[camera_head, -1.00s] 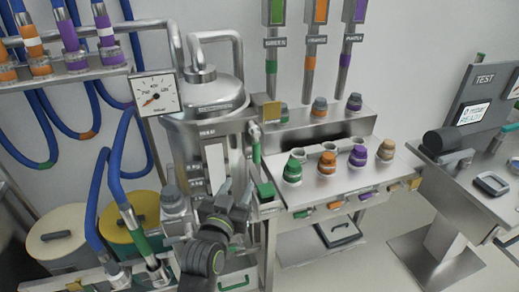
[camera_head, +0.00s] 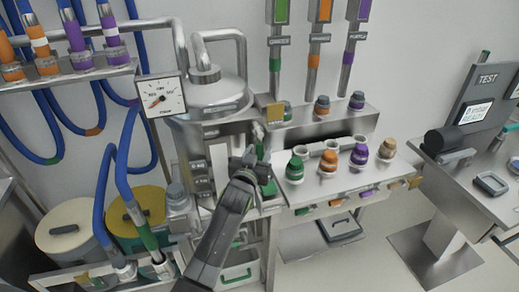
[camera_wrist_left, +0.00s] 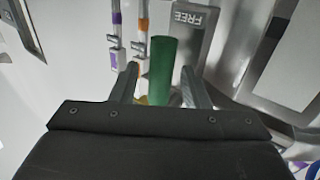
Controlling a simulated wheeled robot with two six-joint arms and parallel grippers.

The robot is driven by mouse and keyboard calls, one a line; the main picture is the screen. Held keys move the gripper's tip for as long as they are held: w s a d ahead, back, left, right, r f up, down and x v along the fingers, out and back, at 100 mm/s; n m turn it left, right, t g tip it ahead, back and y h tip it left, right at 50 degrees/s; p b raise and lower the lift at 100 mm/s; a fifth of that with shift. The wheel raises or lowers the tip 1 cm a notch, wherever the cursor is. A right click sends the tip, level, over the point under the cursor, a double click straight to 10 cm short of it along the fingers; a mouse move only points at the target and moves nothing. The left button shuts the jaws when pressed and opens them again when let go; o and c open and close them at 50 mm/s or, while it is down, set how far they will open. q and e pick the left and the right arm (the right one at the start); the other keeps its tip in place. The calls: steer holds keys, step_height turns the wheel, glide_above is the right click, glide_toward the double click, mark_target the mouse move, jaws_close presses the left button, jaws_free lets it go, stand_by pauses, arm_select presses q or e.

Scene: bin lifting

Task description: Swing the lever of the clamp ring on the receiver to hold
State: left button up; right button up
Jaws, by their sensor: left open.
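The receiver (camera_head: 207,140) is a steel vessel with a domed lid, left of centre in the head view. My left gripper (camera_head: 254,160) is at the right side of its upper part, and my arm covers part of the vessel. In the left wrist view, a green cylindrical grip, which looks like the lever's handle (camera_wrist_left: 161,68), stands between the two open fingers (camera_wrist_left: 158,88). I cannot tell whether either finger touches it. A plate marked FREE (camera_wrist_left: 187,18) is just beyond the grip. Most of the clamp ring is hard to make out. My right gripper is not in view.
A pressure gauge (camera_head: 161,97) is left of the receiver. A steel bench (camera_head: 325,190) with coloured fittings stands close on the right. A test station (camera_head: 478,120) stands far right.

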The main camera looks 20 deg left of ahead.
arm_select(q)
steer(key=shift+w, duration=0.7)
jaws_close()
